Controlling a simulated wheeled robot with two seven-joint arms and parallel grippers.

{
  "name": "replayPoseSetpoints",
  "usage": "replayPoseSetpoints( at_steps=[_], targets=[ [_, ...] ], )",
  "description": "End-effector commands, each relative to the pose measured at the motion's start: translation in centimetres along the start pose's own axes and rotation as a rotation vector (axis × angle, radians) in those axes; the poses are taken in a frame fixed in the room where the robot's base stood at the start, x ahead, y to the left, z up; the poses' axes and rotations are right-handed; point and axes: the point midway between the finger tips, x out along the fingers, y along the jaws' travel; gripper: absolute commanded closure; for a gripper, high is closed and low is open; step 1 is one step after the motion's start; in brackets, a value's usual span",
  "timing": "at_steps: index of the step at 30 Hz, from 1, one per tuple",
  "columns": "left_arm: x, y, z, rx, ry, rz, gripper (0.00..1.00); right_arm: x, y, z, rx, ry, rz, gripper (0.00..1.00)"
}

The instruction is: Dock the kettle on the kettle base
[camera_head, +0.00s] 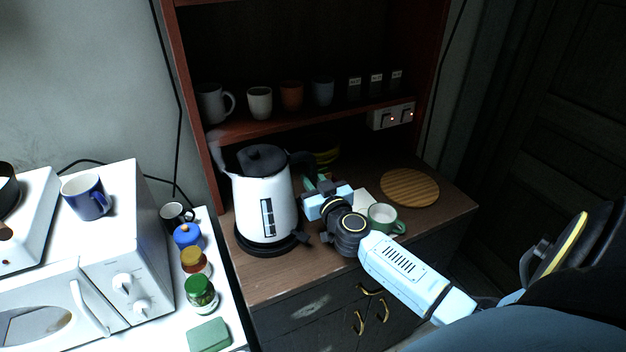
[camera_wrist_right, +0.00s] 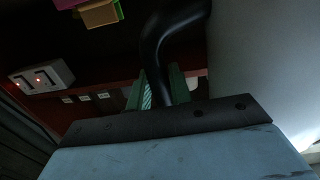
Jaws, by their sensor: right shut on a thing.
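The white kettle (camera_head: 262,205) with a black lid and black handle stands upright at the left of the wooden counter. The black kettle base (camera_head: 272,246) shows as a dark disc directly under it; I cannot tell whether the kettle is fully seated. My right gripper (camera_head: 318,186) is at the kettle's right side, at the handle. In the right wrist view the green fingers of my right gripper (camera_wrist_right: 160,92) are shut on the black kettle handle (camera_wrist_right: 160,45), with the white kettle body (camera_wrist_right: 250,60) at the right. My left gripper is not in view.
A green cup (camera_head: 384,218) and a round wooden board (camera_head: 410,187) are right of my gripper. A shelf above holds several cups (camera_head: 260,103). A power strip (camera_head: 391,116) is on the shelf edge. A white microwave (camera_head: 100,250) and jars (camera_head: 200,292) stand at the left.

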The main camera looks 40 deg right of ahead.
Motion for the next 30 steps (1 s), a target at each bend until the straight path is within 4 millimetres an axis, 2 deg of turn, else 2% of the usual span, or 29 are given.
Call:
replayPoseSetpoints(
  at_steps=[1,11,30],
  targets=[
    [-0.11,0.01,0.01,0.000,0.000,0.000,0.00,0.13,0.01,-0.49,0.006,0.008,0.000,1.00],
    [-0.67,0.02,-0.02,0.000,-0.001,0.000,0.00,0.15,0.00,-0.52,0.007,0.008,0.000,1.00],
    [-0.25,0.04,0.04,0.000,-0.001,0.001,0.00,0.15,-0.03,0.03,0.006,0.008,0.000,1.00]
  ],
)
